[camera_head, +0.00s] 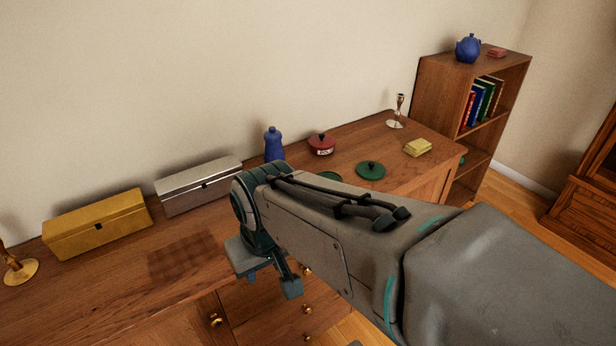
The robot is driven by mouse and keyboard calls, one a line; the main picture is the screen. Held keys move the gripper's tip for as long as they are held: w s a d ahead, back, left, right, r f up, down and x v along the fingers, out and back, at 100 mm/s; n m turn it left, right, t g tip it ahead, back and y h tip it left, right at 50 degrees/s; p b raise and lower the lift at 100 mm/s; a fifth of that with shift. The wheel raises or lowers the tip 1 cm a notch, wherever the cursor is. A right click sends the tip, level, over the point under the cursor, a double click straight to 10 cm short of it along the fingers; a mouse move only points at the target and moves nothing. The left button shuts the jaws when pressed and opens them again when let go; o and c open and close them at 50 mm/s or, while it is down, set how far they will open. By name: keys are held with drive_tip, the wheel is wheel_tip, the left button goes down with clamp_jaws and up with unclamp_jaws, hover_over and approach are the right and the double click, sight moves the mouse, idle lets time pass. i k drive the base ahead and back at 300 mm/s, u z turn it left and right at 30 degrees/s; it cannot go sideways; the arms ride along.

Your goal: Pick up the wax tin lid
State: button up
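A red tin (322,149) with a pale label stands on the sideboard behind my arm; its red lid (321,138) has a dark knob and sits on top. The label is too small to read surely. A green round lid (371,170) with a knob lies flat to its right. Another green round thing (329,175) is mostly hidden by my arm. I cannot tell for certain which lid is the wax tin's. My gripper (270,281) points down at the sideboard's front edge, left of and nearer than these lids. Its fingers are apart, with nothing seen between them.

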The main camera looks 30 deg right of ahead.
sight(368, 171)
drive_tip(key=k, duration=0.25)
drive_tip(key=z, duration=0.9)
drive_tip(key=i, duration=0.5)
drive_tip(key=z, duration=2.25)
drive_tip(key=i, duration=1.8)
